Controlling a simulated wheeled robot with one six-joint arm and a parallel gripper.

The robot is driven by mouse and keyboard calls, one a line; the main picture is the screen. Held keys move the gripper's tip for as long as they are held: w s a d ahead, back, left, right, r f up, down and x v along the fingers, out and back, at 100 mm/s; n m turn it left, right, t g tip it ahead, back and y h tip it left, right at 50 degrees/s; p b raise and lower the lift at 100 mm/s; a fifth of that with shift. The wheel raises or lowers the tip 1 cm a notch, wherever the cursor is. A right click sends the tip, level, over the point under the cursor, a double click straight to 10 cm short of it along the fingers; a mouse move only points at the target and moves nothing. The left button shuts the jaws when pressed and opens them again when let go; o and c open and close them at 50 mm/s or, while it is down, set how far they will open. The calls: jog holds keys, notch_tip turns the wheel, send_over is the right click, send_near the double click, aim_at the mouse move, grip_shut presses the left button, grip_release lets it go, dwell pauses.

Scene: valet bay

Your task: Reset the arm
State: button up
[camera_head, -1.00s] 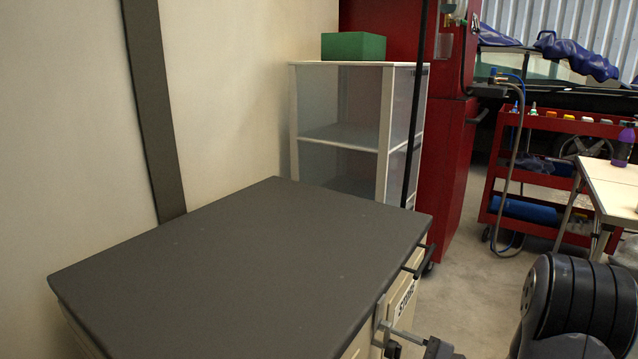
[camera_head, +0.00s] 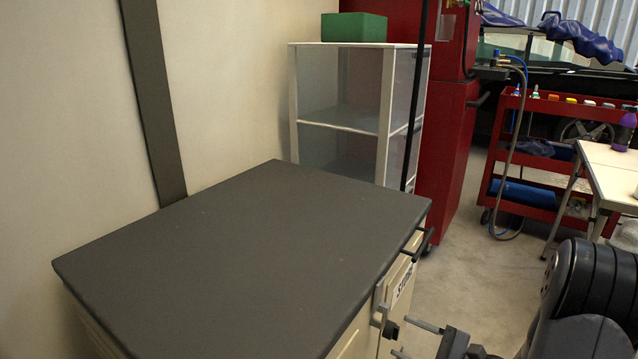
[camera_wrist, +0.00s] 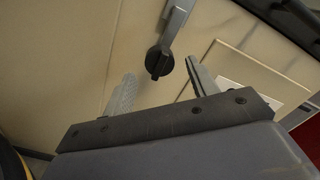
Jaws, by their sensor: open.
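My gripper (camera_head: 401,337) is at the bottom right of the head view, beside the front of a cream cabinet with a dark grey top (camera_head: 250,255). In the wrist view my gripper (camera_wrist: 160,85) is open, its two grey fingers apart with nothing between them. A black knob (camera_wrist: 159,61) on a grey metal latch (camera_wrist: 176,22) lies just beyond the fingertips, apart from them. The knob also shows in the head view (camera_head: 390,329) on the cabinet front, left of the fingers. My dark arm fills the lower right of the head view.
A dark bar handle (camera_head: 424,244) sticks out near the cabinet's far corner. Behind stand a white shelf unit (camera_head: 340,118) with a green box (camera_head: 354,27) and a red cabinet (camera_head: 452,140). A red cart (camera_head: 492,188) and a pale table (camera_head: 612,178) stand right. Concrete floor between is clear.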

aim_at(387, 330)
jog(key=b+x, duration=0.1)
jog(key=x, duration=0.4)
jog(key=shift+w+a+f, duration=0.1)
jog(key=shift+w+a, duration=0.05)
jog(key=shift+a, duration=0.15)
jog(key=shift+d+r+m+p, duration=0.2)
jog(key=shift+r+m+p, duration=0.15)
jog(key=shift+m+p, duration=0.3)
jog(key=m+p, duration=0.3)
jog(key=m, duration=0.1)
jog(key=m+p, duration=0.2)
jog(key=m, duration=0.1)
jog(key=shift+f+m+p, duration=0.1)
jog(key=shift+m+p, duration=0.15)
jog(key=shift+p, duration=0.05)
jog(key=m+p, duration=0.2)
jog(key=m, duration=0.3)
jog(key=shift+p, duration=0.3)
jog(key=m+p, duration=0.1)
jog(key=m, duration=0.3)
jog(key=shift+f, duration=0.1)
jog(key=shift+a, duration=0.1)
